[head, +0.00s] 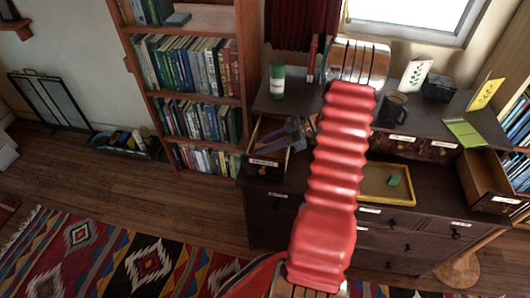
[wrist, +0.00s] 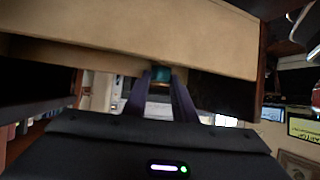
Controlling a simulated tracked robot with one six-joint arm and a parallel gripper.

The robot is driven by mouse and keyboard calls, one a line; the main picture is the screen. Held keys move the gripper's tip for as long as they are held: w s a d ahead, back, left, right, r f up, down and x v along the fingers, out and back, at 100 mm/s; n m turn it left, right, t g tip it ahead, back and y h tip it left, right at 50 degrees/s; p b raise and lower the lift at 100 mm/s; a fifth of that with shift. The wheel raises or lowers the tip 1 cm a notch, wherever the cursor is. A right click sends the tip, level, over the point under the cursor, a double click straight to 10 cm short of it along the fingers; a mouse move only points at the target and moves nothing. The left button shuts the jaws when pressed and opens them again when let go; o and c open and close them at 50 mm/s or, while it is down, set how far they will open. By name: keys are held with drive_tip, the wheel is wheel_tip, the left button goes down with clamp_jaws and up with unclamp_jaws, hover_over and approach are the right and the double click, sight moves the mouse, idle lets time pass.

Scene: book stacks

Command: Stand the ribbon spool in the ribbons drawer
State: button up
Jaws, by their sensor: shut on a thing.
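My gripper (head: 283,138) reaches into the open left drawer (head: 266,162) of the dark dresser, its dark fingers pointing left over the drawer. In the wrist view, my gripper (wrist: 160,92) is shut on a small teal thing (wrist: 160,74), which looks like the ribbon spool. A tan board, probably part of the drawer, fills the top of that view and is close to the held thing. Whether the spool touches the drawer or stands upright, I cannot tell. The spool is not clear in the head view. The drawer's label is too small to read.
A green can (head: 277,80) stands on the dresser top behind the left drawer. A yellow-rimmed tray (head: 375,200) holds a small green piece. A mug (head: 391,108) and cards stand at right. Another drawer (head: 492,184) is open at far right. A bookcase stands left.

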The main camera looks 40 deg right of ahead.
drive_tip(key=shift+f, duration=0.15)
drive_tip(key=shift+f, duration=1.75)
drive_tip(key=shift+f, duration=0.35)
drive_tip(key=shift+s+a+f, duration=0.15)
drive_tip(key=shift+s+f, duration=0.05)
drive_tip(key=shift+f, duration=0.25)
drive_tip(key=o, duration=0.7)
drive_tip(key=shift+r, duration=0.5)
drive_tip(key=v, duration=1.2)
drive_tip(key=shift+w+d+r, duration=0.2)
drive_tip(key=shift+d+r, duration=0.05)
